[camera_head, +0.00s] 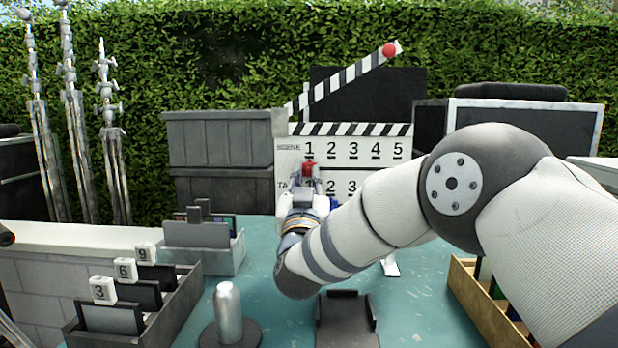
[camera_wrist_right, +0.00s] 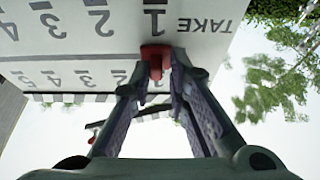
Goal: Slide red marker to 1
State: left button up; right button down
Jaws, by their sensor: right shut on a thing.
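A white clapperboard (camera_head: 352,157) stands upright at the back of the table, with a SCENE row of numbers 1 to 5 and a TAKE row under it. The red marker (camera_head: 309,168) is in the 1 column, just below the SCENE 1 and above the TAKE row. My right gripper (camera_head: 308,188) reaches up to the board and is shut on the marker. In the right wrist view the board is upside down, and the red marker (camera_wrist_right: 155,58) sits between the fingertips (camera_wrist_right: 155,76) beside the TAKE 1. My left gripper is not in view.
The striped clapper stick (camera_head: 345,78) is raised, with a red knob (camera_head: 389,50) at its end. A metal cylinder (camera_head: 229,312) stands on the teal table (camera_head: 265,255). Number-tagged trays (camera_head: 185,290) are at left, a wooden box (camera_head: 465,285) at right, grey crates (camera_head: 222,140) behind.

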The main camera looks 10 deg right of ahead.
jog(key=c, duration=1.7)
grip_release()
jog(key=v, duration=1.2)
jog(key=shift+r, duration=0.1)
